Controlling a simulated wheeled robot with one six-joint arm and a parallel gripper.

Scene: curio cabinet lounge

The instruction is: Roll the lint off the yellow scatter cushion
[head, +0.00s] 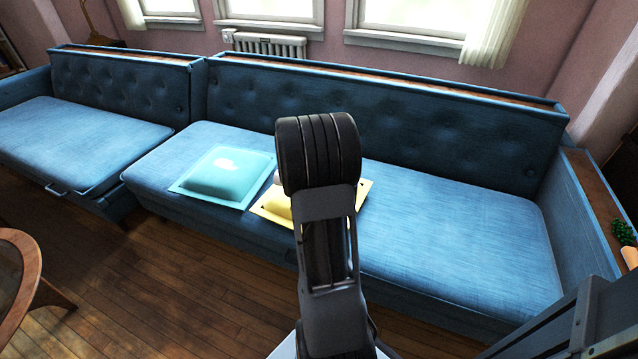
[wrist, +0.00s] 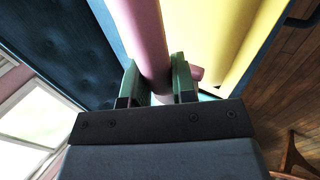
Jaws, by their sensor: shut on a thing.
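The yellow scatter cushion (head: 272,204) lies on the blue sofa seat in the head view, largely hidden behind my arm. In the wrist view the yellow cushion (wrist: 222,35) fills the upper right. My gripper (wrist: 156,80) is shut on a pink rod-like tool (wrist: 142,30), seemingly the lint roller, between its green fingers. The tool extends away from the fingers beside the cushion's yellow surface; I cannot tell whether it touches. A short pink stub (wrist: 197,73) shows by the right finger. No lint can be made out. The gripper is hidden behind my arm in the head view.
A teal cushion (head: 205,186) with white marks on it lies on the seat just left of the yellow one. The blue sofa (head: 450,225) has clear seat to the right. A wooden chair or table (head: 28,262) stands at the lower left.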

